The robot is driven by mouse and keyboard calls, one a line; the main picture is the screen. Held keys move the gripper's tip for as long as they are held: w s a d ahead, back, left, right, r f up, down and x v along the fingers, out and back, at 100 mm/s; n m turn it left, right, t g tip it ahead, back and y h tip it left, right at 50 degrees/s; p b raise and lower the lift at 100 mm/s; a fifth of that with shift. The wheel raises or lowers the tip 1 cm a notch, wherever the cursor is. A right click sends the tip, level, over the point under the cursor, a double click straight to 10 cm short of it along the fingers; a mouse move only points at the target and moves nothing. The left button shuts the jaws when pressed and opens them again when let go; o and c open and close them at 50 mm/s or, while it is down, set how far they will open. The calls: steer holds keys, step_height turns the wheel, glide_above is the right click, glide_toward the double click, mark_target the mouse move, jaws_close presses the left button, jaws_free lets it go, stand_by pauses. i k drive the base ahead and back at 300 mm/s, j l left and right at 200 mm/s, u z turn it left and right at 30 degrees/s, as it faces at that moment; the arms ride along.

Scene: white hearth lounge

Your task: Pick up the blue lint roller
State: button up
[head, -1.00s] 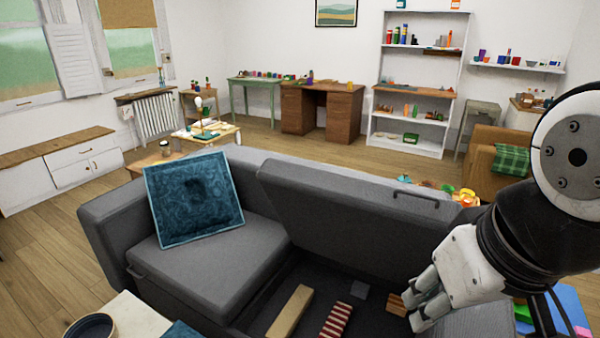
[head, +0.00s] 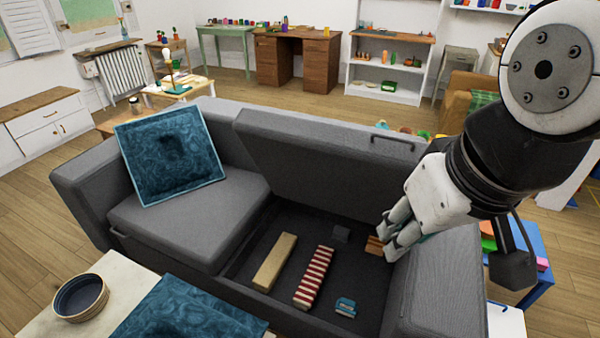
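A small blue object with pale parts (head: 345,307) lies on the dark floor of the open storage bay (head: 262,299) in the grey sofa. It is the only small blue thing in the bay, but too small to tell for sure that it is the lint roller. My gripper (head: 389,238) shows at the right, up and to the right of the blue object and apart from it. Its fingers point down and left, in front of the bay's right side. The view does not show whether they are open, and nothing is clearly held.
The raised seat lid (head: 320,165) stands behind; the armrest (head: 435,285) bounds the right. A table with a bowl (head: 80,298) is in front.

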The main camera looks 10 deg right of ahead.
mark_target(349, 308)
steer(key=u, duration=0.95)
steer(key=k+j+z, duration=0.1)
steer(key=z, duration=0.3)
steer(key=k+z, duration=0.55)
steer(key=z, duration=0.2)
